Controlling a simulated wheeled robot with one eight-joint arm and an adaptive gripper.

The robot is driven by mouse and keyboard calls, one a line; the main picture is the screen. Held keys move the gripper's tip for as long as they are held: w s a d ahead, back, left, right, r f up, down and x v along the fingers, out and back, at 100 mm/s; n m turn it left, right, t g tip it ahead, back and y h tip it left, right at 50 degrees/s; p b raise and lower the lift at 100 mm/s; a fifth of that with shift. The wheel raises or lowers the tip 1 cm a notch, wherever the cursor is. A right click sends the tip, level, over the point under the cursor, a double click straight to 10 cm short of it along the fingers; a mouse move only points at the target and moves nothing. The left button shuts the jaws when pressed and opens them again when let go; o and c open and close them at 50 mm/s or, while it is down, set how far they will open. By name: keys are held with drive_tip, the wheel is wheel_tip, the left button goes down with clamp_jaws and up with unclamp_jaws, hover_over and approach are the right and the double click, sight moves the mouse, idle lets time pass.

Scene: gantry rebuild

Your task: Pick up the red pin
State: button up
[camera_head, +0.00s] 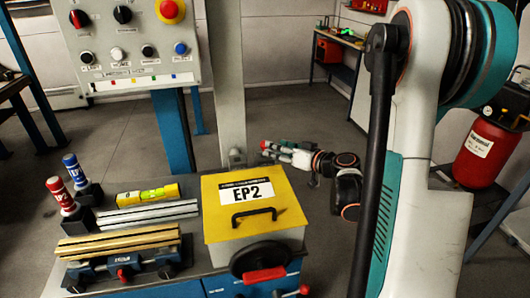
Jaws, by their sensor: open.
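The red pin (60,195) stands upright, leaning slightly in the picture, in a black holder at the left end of the bench. It has a red body with a white label, and its lower end is hidden in the holder. My gripper (266,149) is open, seen small behind the yellow EP2 box, and points left. It is well to the right of the red pin and apart from it. Nothing shows between its fingers.
A blue pin (74,169) stands in its holder just behind the red pin. A yellow level (148,194), metal bars (147,215) and a vise (122,264) lie beside them. The yellow-lidded EP2 box (254,204) and a post (226,80) stand between the pins and my gripper. A control panel (135,45) overhangs the bench.

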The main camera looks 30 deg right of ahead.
sight(264, 145)
drive_tip(key=shift+b+x, duration=1)
drive_tip(key=shift+x, duration=2.55)
drive_tip(key=shift+s+a, duration=0.1)
clamp_jaws()
